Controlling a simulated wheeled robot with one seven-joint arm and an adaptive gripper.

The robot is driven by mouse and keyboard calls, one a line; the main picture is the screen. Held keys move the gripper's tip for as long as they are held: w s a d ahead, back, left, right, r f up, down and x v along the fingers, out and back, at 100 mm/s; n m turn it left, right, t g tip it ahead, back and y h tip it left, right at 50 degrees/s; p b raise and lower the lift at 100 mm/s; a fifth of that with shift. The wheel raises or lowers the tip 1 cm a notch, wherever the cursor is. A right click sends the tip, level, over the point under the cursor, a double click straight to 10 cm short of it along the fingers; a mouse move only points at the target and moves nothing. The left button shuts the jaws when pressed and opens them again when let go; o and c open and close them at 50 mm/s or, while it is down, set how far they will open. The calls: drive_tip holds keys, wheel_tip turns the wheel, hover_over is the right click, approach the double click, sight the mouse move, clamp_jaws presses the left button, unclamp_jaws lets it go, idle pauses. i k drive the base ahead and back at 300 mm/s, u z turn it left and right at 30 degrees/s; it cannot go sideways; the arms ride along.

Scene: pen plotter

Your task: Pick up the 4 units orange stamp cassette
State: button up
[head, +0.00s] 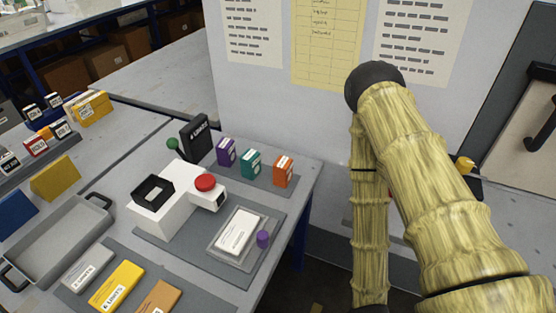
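A flat orange-brown cassette (158,297) lies at the front edge of the picture on a dark mat, partly cut off by the frame; its label is too small to read surely. Beside it lie a yellow cassette (116,286) and a grey cassette (89,269), both with "UNITS" labels. A bright orange upright block (284,171) with a white label stands at the right of the table; its text is unreadable. My arm, in a straw-coloured sleeve, fills the right side, off the table. I cannot make out my gripper's fingers.
A white stamping device with a red button (205,182) stands mid-table. Near it are teal (250,164) and purple (226,152) blocks, a black upright block (196,137), and a clear tray with a white card (238,231). A grey tray (60,243) lies left.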

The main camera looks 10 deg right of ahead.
sight(283, 167)
drive_tip(key=k, duration=1.7)
drive_tip(key=z, duration=1.2)
drive_tip(key=i, duration=1.25)
drive_tip(key=u, duration=1.95)
